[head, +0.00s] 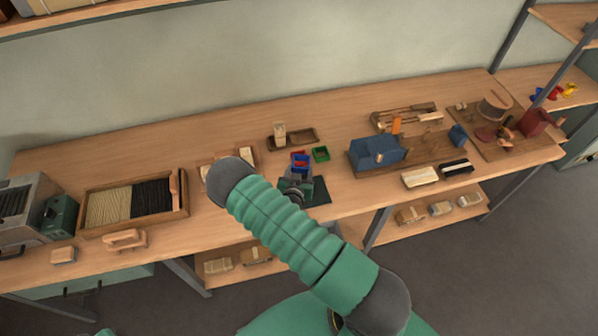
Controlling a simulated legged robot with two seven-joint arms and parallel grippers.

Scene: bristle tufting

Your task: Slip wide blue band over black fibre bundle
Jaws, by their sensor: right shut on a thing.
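My right arm comes in from the bottom and bends back, and its gripper (298,180) is over the dark mat at the middle of the bench. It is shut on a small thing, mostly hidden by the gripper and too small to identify. A small blue piece (300,163) shows right at the fingertips; I cannot tell whether it is the wide blue band or a holder. Black fibres (153,198) lie in the right half of a wooden tray (84,228) at the left, well away from the gripper. No separate black bundle can be made out. My left gripper is not in view.
Small red (299,154) and green (321,154) pieces are near the gripper. A wooden tray (306,138) with an upright block stands behind. A blue machine (376,152) on a wooden base stands to the right. The bench's back left is clear.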

